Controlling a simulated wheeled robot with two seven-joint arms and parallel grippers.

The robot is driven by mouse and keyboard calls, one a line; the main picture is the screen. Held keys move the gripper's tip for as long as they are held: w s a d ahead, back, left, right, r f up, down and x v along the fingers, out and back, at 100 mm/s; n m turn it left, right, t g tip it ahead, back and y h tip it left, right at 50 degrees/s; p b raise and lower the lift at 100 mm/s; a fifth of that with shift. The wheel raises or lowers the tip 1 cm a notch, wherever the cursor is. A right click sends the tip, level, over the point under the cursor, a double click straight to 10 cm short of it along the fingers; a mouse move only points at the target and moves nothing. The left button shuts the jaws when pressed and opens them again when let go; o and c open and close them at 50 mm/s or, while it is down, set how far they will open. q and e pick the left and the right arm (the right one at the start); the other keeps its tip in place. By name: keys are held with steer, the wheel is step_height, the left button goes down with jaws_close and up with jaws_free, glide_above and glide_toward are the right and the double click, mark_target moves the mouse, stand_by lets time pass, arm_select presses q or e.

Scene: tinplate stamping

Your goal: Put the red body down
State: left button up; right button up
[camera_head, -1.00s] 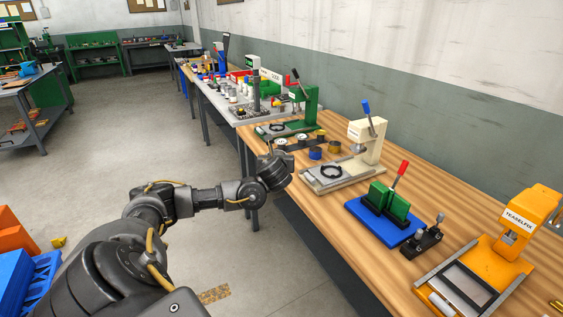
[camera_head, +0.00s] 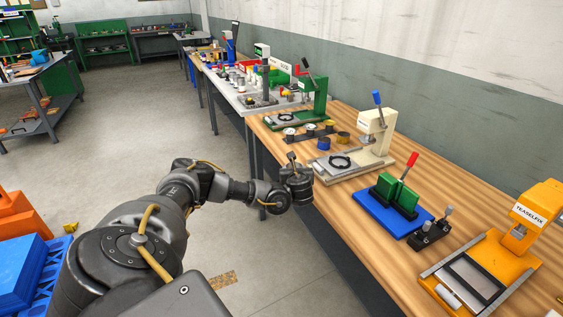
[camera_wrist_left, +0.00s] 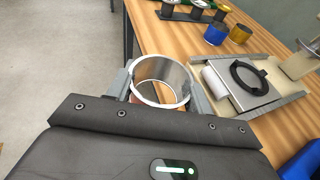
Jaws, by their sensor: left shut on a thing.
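My left gripper (camera_wrist_left: 161,90) is shut on an open, hollow metal can body (camera_wrist_left: 163,72) with a shiny silver inside and rim. Its outer wall is mostly hidden, so I cannot tell its colour. In the head view my left gripper (camera_head: 297,188) is by the near edge of the wooden table (camera_head: 455,200); the held body is not clear there. In the left wrist view the body shows in front of the table. A blue body (camera_wrist_left: 216,33) and a yellow body (camera_wrist_left: 239,34) stand apart from it on the table. My right gripper is not in view.
A cream press (camera_head: 372,130) has a black ring (camera_wrist_left: 248,77) on its base. A dark rack (camera_head: 310,133) holds several round pieces. A green press (camera_head: 315,95), a blue-based green fixture (camera_head: 393,195) and an orange press (camera_head: 535,215) also line the table. Bare wood lies between them.

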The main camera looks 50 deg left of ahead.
arm_select(q)
steer(key=d+m+t+h, duration=0.1)
steer(key=d, duration=0.3)
steer(key=w+d+r+m+t+h, duration=0.1)
steer(key=d, duration=0.4)
steer(key=d+r+m+t+h, duration=0.1)
steer(key=d, duration=0.3)
steer(key=shift+w+d+r, duration=0.15)
steer(key=shift+d+r, duration=0.1)
steer(key=s+d+r+m+t+h, duration=0.1)
steer(key=s+d+r+m+h, duration=0.15)
steer(key=d, duration=0.55)
steer(key=s+d+r+m+h, duration=0.2)
steer(key=d+r+h, duration=0.1)
steer(key=d, duration=0.5)
steer(key=s+d+r+m+t+h, duration=0.1)
steer(key=s+d+r+m+h, duration=0.15)
steer(key=d, duration=0.65)
steer(key=shift+s+a+r, duration=1.5)
steer(key=shift+a+r, duration=0.05)
steer(key=shift+r, duration=0.2)
